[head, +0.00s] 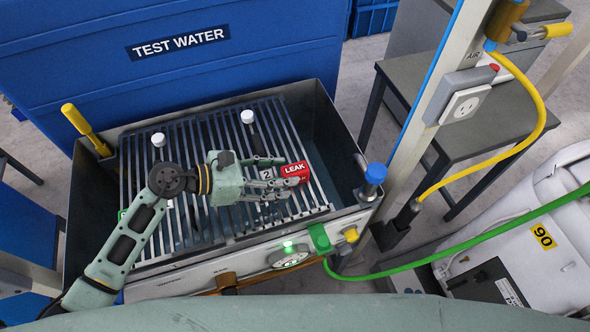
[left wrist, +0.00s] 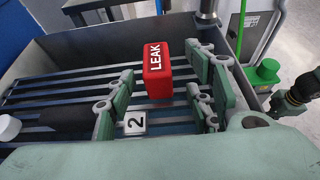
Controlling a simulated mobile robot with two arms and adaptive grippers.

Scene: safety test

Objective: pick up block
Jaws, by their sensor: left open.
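A red block marked "LEAK" (head: 295,173) is over the slatted metal grate of the open tank, towards its right side. My left gripper (head: 272,175) reaches over the grate from the left, with its fingers open at the block. In the left wrist view the red block (left wrist: 157,75) stands between the spread fingers of my left gripper (left wrist: 163,95), nearer the right-hand ones. Gaps show on the left side; contact on the right cannot be told. A white tag marked "2" (left wrist: 135,122) is just in front of the block. My right gripper is not seen.
The tank's dark rim (head: 325,100) surrounds the grate (head: 195,130). White-capped posts (head: 247,117) and a blue-capped post (head: 375,174) stand up nearby. A green fitting (head: 318,238) is at the front edge. A blue "TEST WATER" container (head: 270,60) stands behind.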

